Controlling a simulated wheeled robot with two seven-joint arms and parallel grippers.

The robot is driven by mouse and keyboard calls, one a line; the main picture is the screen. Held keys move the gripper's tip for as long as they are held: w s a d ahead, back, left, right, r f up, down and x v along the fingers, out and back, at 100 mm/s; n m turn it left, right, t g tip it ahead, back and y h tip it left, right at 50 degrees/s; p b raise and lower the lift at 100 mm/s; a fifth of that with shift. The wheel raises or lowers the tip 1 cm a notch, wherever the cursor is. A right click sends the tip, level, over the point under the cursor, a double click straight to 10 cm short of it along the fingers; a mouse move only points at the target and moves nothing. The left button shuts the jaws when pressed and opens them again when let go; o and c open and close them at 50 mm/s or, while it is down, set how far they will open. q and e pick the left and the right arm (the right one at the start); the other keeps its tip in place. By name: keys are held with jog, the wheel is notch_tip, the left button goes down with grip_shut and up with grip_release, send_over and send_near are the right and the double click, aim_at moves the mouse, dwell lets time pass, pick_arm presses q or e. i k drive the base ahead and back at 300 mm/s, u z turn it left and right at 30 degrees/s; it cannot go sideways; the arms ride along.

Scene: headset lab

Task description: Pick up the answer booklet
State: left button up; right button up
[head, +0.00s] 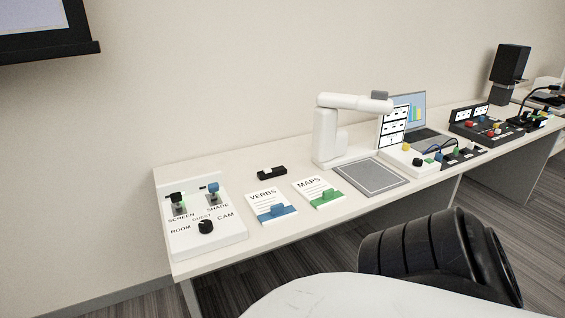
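Two flat white booklets or cards lie on the long white desk (225,249). One is labelled VERBS (262,196) and has a blue tab block on its front part. The other is labelled MAPS (311,184), has a green tab block, and lies just right of it. I see no booklet with a readable "answer" label. Neither of my grippers is in view.
A white switch panel (220,240) stands at the desk's left end. A small black block (271,173) lies behind the cards. A white document camera (327,135), grey pad (371,178), laptop (426,135) and control boxes (486,130) stand farther right.

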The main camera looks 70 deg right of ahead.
aim_at(319, 192)
jog(key=i, duration=1.45)
jog(key=z, duration=2.05)
